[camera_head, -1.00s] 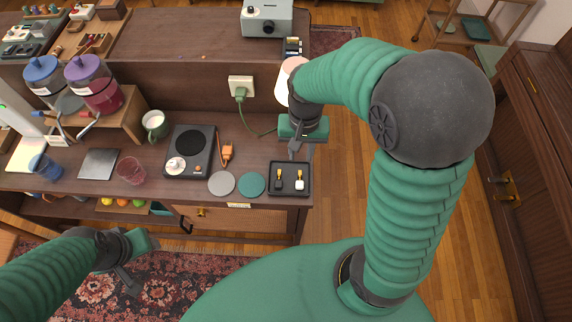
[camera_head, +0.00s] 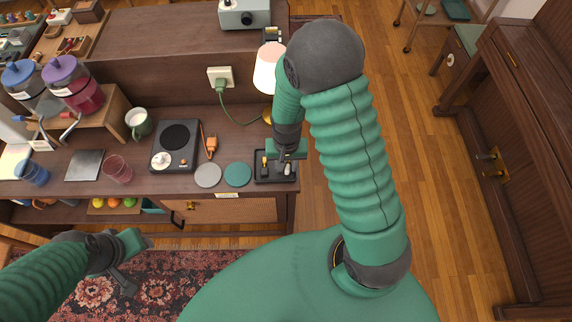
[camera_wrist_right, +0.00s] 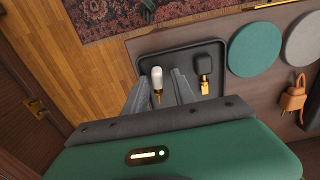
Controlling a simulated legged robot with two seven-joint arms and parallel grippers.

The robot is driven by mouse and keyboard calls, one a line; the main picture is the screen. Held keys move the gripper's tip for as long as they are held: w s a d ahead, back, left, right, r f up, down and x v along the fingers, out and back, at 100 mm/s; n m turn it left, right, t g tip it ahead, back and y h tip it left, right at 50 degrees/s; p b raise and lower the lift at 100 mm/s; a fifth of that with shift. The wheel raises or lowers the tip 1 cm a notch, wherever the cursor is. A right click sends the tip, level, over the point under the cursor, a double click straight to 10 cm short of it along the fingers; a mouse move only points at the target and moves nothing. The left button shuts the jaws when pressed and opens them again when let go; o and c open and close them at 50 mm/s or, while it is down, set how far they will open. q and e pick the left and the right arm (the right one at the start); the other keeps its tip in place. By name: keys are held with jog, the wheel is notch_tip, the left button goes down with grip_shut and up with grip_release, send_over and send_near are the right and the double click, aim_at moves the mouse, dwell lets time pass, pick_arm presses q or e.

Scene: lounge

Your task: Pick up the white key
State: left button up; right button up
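The white key (camera_wrist_right: 157,80) lies in a black tray (camera_wrist_right: 177,47), with a white head and a gold shaft. It also shows in the head view (camera_head: 288,169). A black key (camera_wrist_right: 204,65) lies beside it in the tray, and shows in the head view (camera_head: 264,169). My right gripper (camera_wrist_right: 160,82) is open over the tray, with the white key between its fingers in the wrist view; I see no clear contact. In the head view my right gripper (camera_head: 283,158) partly covers the tray. My left gripper (camera_head: 125,272) hangs over the rug, away from the tray; its opening is unclear.
A teal coaster (camera_head: 237,174) and a grey coaster (camera_head: 207,175) lie left of the tray. Wood floor is clear right of the counter.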

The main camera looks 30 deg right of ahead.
jog(key=shift+a+f, duration=0.1)
jog(key=shift+f, duration=0.25)
jog(key=shift+c, duration=1)
jog(key=shift+a, duration=0.1)
grip_shut()
jog(key=shift+s, duration=0.1)
jog(key=shift+r, duration=0.1)
